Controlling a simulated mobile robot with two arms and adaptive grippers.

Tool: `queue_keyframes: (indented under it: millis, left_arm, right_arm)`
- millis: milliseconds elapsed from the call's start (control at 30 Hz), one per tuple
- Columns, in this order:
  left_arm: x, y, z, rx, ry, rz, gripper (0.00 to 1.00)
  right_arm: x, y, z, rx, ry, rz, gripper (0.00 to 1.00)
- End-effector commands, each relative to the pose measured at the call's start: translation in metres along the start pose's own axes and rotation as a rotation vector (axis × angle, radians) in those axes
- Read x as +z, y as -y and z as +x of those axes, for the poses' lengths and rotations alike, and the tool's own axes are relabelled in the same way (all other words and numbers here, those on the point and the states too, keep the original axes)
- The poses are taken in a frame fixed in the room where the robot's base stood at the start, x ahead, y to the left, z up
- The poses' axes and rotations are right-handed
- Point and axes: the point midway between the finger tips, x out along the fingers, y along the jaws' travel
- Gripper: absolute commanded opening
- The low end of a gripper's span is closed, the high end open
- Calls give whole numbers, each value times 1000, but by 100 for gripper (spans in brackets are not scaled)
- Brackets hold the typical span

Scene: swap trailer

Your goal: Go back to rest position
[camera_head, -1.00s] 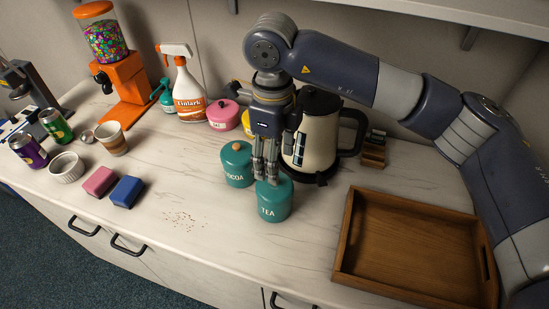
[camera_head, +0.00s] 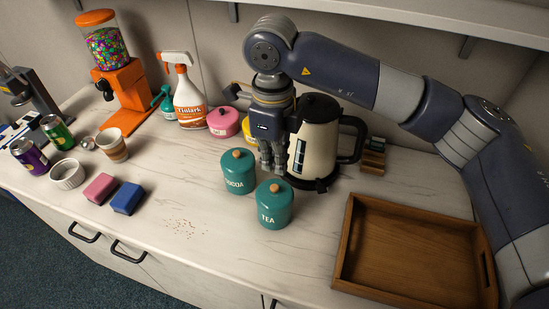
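My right gripper (camera_head: 271,158) points down over the counter, behind the teal TEA canister and just left of the cream kettle (camera_head: 314,143). Its fingers look close together, but its opening is unclear at this angle. The TEA canister (camera_head: 275,208) stands upright with its wooden-knobbed lid on, apart from the gripper. The teal COCOA canister (camera_head: 238,174) stands upright beside it to the left. My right arm comes in from the right above the tray. My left gripper is not in view.
An empty wooden tray (camera_head: 345,248) lies at the right. Sponges (camera_head: 127,198), a paper cup (camera_head: 112,146), cans (camera_head: 30,157), a spray bottle (camera_head: 189,98) and a candy dispenser (camera_head: 122,85) stand left. Crumbs (camera_head: 184,226) lie near the front. A shelf (camera_head: 430,22) hangs above.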

Motion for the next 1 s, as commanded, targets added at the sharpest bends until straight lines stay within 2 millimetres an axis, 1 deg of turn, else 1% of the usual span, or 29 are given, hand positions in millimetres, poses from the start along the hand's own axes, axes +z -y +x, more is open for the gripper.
queue_keyframes:
  millis: [767,1000]
  left_arm:
    - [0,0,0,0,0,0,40]
    - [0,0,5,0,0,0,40]
  right_arm:
    - [0,0,0,0,0,0,0]
    - [0,0,6,0,0,0,0]
